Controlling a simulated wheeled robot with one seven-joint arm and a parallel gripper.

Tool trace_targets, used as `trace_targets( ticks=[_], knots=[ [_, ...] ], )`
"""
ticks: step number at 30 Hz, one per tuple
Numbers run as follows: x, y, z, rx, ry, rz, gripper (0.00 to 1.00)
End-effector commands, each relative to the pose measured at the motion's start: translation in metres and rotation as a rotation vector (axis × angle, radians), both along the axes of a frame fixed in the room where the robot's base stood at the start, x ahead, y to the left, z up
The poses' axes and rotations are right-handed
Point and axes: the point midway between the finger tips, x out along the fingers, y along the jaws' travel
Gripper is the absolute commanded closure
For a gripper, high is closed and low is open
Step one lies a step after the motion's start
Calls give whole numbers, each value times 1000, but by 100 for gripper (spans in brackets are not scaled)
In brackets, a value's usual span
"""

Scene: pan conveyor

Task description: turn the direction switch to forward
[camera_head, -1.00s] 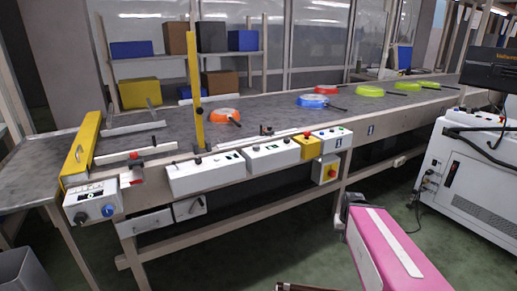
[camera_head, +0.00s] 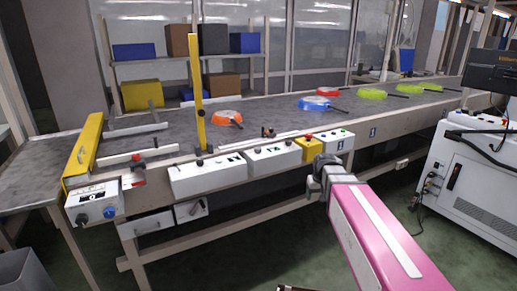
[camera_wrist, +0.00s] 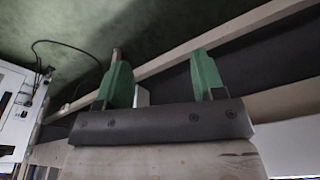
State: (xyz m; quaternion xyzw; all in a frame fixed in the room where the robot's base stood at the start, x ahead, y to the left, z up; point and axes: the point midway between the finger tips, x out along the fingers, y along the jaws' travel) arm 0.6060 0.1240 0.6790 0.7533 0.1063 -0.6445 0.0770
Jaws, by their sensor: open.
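Control boxes line the front edge of the conveyor (camera_head: 255,118). A white box with a blue knob (camera_head: 109,213) is at the far left. Two long white boxes, the left one (camera_head: 208,178) and the right one (camera_head: 270,159), carry small dark controls. A yellow box with a red button (camera_head: 310,152) and a white box with small buttons (camera_head: 338,143) stand to their right. I cannot tell which control is the direction switch. My gripper (camera_head: 318,178) is in front of the rail below the yellow box. In the wrist view its green fingers (camera_wrist: 158,82) are apart and empty.
Orange (camera_head: 227,118), blue (camera_head: 316,103), red (camera_head: 327,91) and green pans lie on the belt. A yellow post (camera_head: 196,95) rises from the conveyor's front edge. A white machine (camera_head: 470,165) stands at the right. The floor in front of the conveyor is mostly open.

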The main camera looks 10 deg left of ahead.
Motion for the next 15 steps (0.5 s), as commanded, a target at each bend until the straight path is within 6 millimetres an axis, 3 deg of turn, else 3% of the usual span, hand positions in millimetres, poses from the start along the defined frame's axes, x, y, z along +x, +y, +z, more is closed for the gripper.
trace_targets(
  ticks=[1,6,15],
  knots=[
    [19,21,18,7,-21,34,37],
    [53,84,76,28,-80,143,37],
    [85,197,188,69,-177,325,37]
  ],
)
